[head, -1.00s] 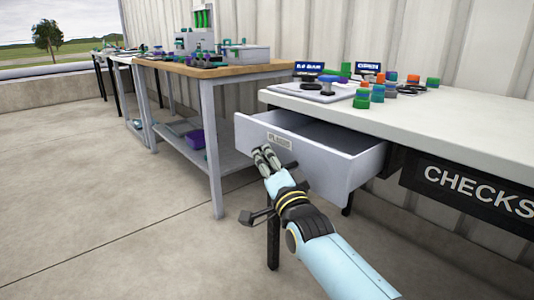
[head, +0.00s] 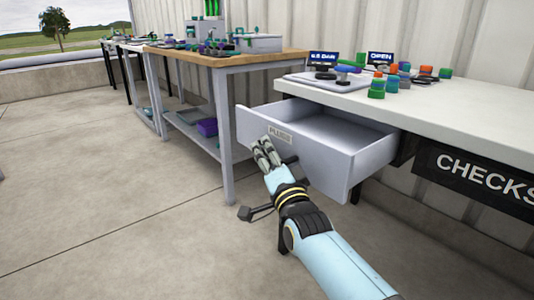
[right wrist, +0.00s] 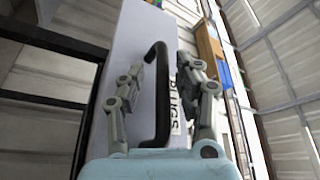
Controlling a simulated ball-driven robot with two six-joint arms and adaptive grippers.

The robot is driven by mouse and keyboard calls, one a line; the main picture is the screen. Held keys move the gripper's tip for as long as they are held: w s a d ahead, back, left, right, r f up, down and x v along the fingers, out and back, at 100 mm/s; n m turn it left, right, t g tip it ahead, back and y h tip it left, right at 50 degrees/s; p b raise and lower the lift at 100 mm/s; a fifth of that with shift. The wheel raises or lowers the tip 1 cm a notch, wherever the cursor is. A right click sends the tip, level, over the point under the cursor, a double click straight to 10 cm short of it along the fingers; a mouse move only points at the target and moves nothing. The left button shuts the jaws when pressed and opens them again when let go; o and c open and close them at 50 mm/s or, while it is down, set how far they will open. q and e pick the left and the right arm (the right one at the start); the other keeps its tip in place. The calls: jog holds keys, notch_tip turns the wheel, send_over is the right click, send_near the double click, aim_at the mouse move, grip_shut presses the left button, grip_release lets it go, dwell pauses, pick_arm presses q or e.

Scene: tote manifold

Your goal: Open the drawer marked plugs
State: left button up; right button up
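The drawer marked PLUGS (head: 320,155) is pulled well out from under the white table, and the part of its inside that shows looks empty. Its label (head: 280,133) is on the front panel. The front also shows in the right wrist view (right wrist: 125,45), with a black bar handle (right wrist: 161,110). My right gripper (head: 264,150) is at the drawer front, just below the label. My left gripper is not in view.
The white table (head: 440,120) carries a plate, small signs and several coloured caps. A CHECKS sign (head: 480,180) hangs on its front. A wood-topped bench (head: 240,60) with parts stands behind left of the drawer. The concrete floor to the left is clear.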

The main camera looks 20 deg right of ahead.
jog(key=v, duration=1.2)
dwell(0.3)
